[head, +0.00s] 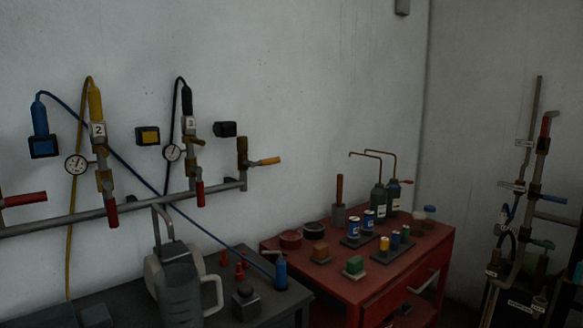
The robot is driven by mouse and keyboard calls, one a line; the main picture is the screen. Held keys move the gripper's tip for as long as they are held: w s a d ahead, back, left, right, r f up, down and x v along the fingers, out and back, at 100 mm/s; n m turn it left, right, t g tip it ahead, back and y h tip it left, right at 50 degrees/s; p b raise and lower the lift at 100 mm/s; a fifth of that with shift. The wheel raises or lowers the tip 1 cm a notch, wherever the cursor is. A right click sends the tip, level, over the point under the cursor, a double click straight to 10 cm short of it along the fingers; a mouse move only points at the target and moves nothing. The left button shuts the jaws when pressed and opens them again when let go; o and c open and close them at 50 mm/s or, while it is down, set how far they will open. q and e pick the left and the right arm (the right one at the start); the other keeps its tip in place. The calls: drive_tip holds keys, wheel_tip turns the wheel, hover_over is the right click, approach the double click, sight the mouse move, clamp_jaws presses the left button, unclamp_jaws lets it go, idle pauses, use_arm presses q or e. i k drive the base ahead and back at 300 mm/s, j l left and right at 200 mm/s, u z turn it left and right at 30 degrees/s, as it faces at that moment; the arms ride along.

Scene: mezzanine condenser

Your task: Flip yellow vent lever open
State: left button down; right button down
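The yellow vent lever (268,161) is at the right end of the grey wall pipe in the head view. It sits on a brown valve body (242,155) that stands up from the pipe. The lever points to the right, roughly level and across the upright valve body. Nothing touches it.
The grey pipe (225,186) carries red-handled valves, gauges and hoses. A pipe rack (535,170) stands at right.

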sight(276, 159)
drive_tip(key=i+l, duration=0.2)
drive_tip(key=l, duration=0.15)
drive_tip(key=i+l+u, duration=0.1)
drive_tip(key=i+l, duration=0.35)
drive_tip(key=l, duration=0.3)
drive_tip(key=i+l+u, duration=0.1)
drive_tip(key=l, duration=0.25)
drive_tip(key=i+l, duration=0.3)
drive_tip(key=i+l+u, duration=0.1)
drive_tip(key=l, duration=0.4)
drive_tip(key=i+l, duration=0.25)
drive_tip(key=l, duration=0.15)
